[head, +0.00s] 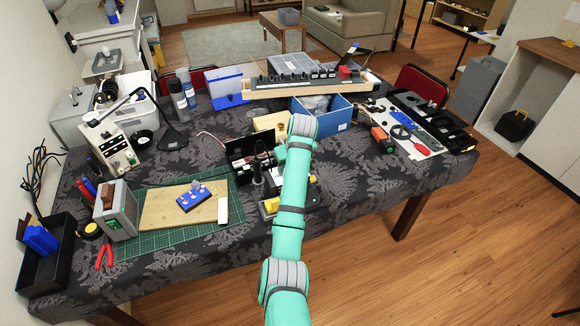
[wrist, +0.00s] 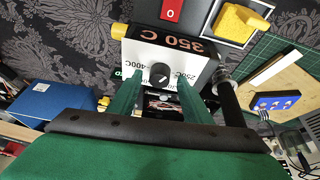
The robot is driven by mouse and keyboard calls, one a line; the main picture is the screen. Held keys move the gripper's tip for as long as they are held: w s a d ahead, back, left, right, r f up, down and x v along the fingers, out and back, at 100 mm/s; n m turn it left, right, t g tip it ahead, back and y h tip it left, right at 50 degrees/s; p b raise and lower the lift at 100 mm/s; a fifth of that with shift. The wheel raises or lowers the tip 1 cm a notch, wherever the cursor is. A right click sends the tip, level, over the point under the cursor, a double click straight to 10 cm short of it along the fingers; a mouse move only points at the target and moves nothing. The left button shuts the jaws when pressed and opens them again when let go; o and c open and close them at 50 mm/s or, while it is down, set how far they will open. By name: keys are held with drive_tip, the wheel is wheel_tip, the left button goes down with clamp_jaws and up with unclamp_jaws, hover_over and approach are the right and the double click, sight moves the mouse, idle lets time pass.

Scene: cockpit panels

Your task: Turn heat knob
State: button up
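The heat knob (wrist: 161,75) is a small round black dial with a pale mark, on the white front panel of a station. The panel has printing that reads about 250C to 400C beside the knob. An orange "350 C" readout (wrist: 172,38) is on the black top, with a red switch (wrist: 172,13) marked 0 beyond. My gripper (wrist: 161,84) is open, its two green fingers apart on the left and right of the knob. I see no finger contact with the knob; the exact depth is unclear. In the head view my arm hides the gripper and knob.
A yellow sponge (wrist: 240,23) in a holder sits beside the station. A black rod-shaped tool (wrist: 230,98) stands close to the right finger. A blue box (wrist: 55,103) lies to the left. The green cutting mat (head: 150,228) bears a wooden board (head: 160,209).

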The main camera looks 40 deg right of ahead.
drive_tip(key=v, duration=1.1)
drive_tip(key=shift+f, duration=0.15)
idle(0.5)
